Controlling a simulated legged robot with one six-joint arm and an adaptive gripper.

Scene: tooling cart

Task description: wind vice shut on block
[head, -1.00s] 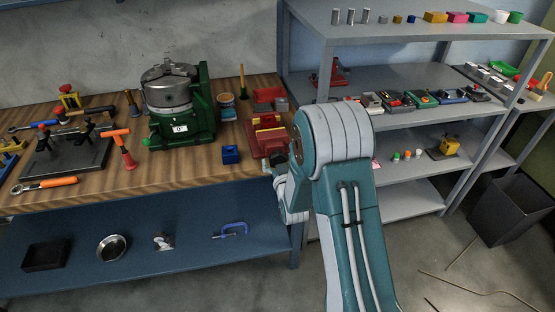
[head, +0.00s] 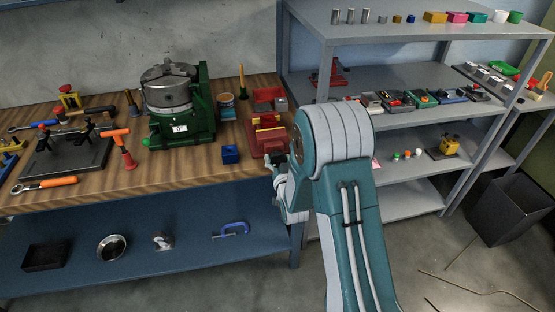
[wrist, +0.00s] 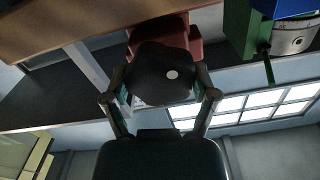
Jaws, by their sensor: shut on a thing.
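The red vice (head: 267,140) stands at the right end of the wooden bench. A yellow strip (head: 268,127) shows at its jaws; I cannot tell if this is the block or how tightly it is held. In the wrist view the red vice body (wrist: 182,30) is behind a dark round handle (wrist: 155,85) with a white dot. My gripper (wrist: 162,80) is shut on this handle, one finger on each side. In the head view my gripper (head: 279,168) is at the vice's front, partly hidden by my arm.
A blue block (head: 230,155) sits on the bench left of the vice. A green machine (head: 180,110) with a round chuck stands further left. A grey shelf unit (head: 440,80) with small parts is close on the right. Bare wood lies along the bench front (head: 180,180).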

